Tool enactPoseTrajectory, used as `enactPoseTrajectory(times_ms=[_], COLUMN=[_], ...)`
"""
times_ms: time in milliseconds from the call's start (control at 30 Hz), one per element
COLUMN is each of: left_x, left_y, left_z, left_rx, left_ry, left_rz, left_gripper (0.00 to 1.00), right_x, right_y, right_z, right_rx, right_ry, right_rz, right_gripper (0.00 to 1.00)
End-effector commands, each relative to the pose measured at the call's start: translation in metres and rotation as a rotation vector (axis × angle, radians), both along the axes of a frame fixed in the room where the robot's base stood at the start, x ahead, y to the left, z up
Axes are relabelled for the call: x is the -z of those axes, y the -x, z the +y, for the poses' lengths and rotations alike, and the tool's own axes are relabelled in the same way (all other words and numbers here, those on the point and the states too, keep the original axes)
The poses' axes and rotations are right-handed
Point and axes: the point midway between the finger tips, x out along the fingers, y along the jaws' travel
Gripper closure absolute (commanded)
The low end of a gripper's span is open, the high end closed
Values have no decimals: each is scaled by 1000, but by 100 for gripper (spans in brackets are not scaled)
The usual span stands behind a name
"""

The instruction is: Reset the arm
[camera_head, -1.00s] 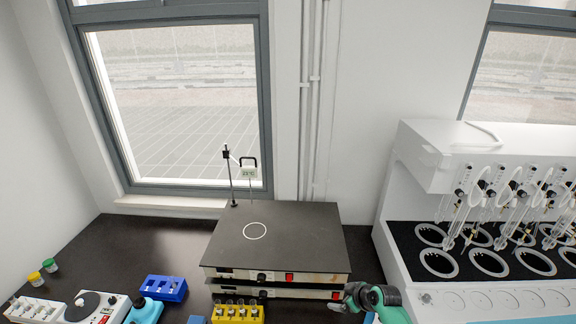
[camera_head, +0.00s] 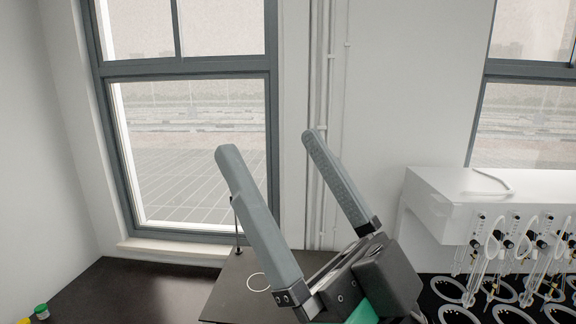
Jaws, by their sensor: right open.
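My right gripper (camera_head: 268,150) is large in the middle of the head view, raised in front of the window and wall. Its two grey fingers point up and stand wide apart, with nothing between them. Its dark body and a green arm part show below at the bottom edge. My left gripper is not in view.
A dark flat-topped hot plate (camera_head: 228,290) with a white ring stands on the black bench (camera_head: 110,290), partly hidden behind my right gripper. A white multi distiller (camera_head: 440,200) with glassware stands at the right. Small capped jars (camera_head: 41,312) sit at the lower left.

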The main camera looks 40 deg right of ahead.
Motion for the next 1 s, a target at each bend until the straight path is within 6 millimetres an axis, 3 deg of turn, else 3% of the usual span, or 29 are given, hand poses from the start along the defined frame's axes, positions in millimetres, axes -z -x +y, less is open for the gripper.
enactPoseTrajectory(times_ms=[133,233,500,1000], left_x=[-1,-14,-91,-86], left_y=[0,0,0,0], left_z=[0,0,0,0], left_rx=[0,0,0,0], left_ry=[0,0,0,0], left_rz=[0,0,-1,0], left_gripper=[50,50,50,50], right_x=[0,-13,-90,-85], right_y=[-1,-1,-2,-2], right_z=[-1,-1,-1,-1], right_rx=[3,3,4,4], right_ry=[1,1,3,3], right_rz=[3,3,4,6], right_gripper=[0,0,0,0])
